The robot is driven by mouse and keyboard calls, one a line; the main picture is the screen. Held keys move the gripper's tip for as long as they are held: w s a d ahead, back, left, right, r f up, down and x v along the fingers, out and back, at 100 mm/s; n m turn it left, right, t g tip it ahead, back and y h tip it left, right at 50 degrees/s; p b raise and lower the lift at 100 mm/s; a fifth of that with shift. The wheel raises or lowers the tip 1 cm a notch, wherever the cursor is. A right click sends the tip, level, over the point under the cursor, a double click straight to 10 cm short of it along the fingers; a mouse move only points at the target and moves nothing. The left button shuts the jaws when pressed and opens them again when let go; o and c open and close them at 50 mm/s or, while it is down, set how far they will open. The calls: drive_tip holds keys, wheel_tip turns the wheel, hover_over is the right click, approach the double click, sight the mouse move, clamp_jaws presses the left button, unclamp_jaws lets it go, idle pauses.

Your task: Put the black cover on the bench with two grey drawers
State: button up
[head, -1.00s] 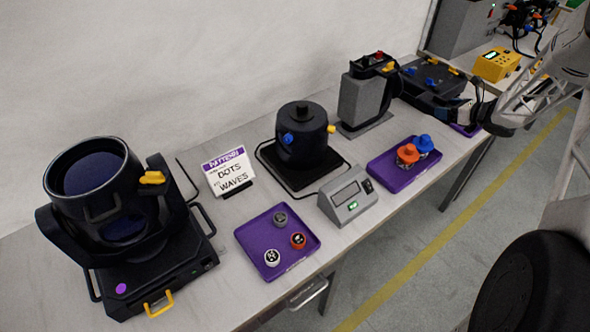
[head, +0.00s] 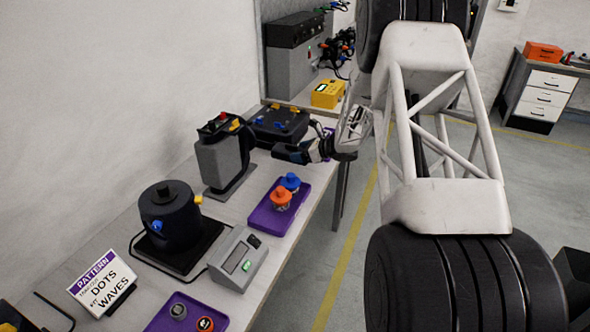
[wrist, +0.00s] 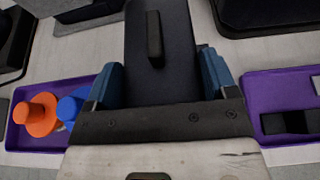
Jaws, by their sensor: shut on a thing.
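The black cover, a flat dark plate with a small raised bar, is between the blue fingers of my gripper (wrist: 161,76) in the wrist view, where the cover (wrist: 180,55) fills the middle. In the head view my gripper (head: 318,149) is over the near bench's right edge, with the dark cover (head: 288,153) pointing left above the bench. Whether the cover touches anything is unclear. A desk (head: 510,78) with pale drawers (head: 543,97) stands far right across the floor. I cannot make out for sure which bench has two grey drawers.
The near bench (head: 232,205) holds a grey-black device (head: 222,160), a black pot-like device (head: 168,218), a dark box (head: 277,126) and a purple tray (head: 262,219) with orange and blue knobbed pieces. A yellow box (head: 328,94) stands on the bench behind. Floor right of the near bench is open.

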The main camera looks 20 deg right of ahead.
sight(301, 173)
drive_tip(key=shift+f, duration=1.45)
drive_tip(key=shift+f, duration=0.15)
drive_tip(key=shift+f, duration=1.75)
drive_tip(key=shift+f, duration=0.15)
drive_tip(key=o, duration=0.9)
drive_tip(key=shift+c, duration=0.2)
drive_tip(key=shift+d+r, duration=0.1)
drive_tip(key=shift+r, duration=0.1)
drive_tip(key=v, duration=1.1)
drive_tip(key=shift+s+d, duration=0.3)
drive_tip(key=shift+s, duration=0.05)
